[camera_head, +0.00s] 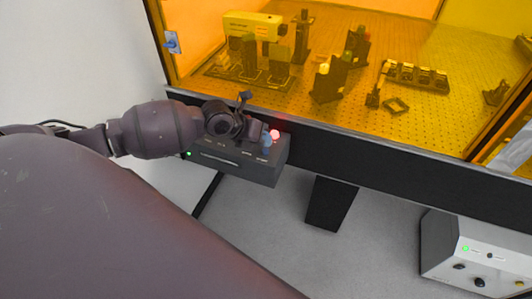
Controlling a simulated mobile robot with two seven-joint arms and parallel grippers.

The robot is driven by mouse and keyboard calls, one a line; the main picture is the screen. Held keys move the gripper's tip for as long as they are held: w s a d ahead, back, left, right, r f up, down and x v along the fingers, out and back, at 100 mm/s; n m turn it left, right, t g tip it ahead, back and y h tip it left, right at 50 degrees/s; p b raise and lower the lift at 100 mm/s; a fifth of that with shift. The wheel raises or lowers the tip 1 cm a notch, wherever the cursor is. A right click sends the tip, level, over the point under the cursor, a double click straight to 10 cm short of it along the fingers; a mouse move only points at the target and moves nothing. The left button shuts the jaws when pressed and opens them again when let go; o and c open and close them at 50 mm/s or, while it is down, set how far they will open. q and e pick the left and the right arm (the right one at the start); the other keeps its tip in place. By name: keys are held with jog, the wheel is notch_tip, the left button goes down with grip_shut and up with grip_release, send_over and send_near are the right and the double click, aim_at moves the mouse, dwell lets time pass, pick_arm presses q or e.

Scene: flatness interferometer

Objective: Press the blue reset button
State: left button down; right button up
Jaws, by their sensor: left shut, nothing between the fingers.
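A dark control box (235,168) is mounted at the front edge of the table, with small labels on its top. A small blue part (267,144), which looks like the blue reset button, shows near the right end of its top. My left gripper (257,138) is shut and empty. It is over the box, close beside the blue part on its left. I cannot tell whether it touches the blue part. My left arm and gripper hide much of the box's top. My right gripper is not in view.
A red lamp (275,134) glows just behind the blue part, and a green light (189,154) shows at the box's left end. Orange enclosure panels (205,30) stand behind, around optics on a perforated table (350,110). A grey instrument (440,245) stands lower right.

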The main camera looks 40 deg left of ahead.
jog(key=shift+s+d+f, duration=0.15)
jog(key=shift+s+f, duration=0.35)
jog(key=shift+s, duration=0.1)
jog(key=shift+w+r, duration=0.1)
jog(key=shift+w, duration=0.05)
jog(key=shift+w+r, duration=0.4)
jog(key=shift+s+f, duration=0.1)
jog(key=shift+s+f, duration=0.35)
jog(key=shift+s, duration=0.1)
pick_arm(q)
jog(key=shift+f, duration=0.15)
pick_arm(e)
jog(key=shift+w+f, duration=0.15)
pick_arm(q)
jog(key=shift+f+b, duration=0.25)
jog(key=shift+b, duration=0.15)
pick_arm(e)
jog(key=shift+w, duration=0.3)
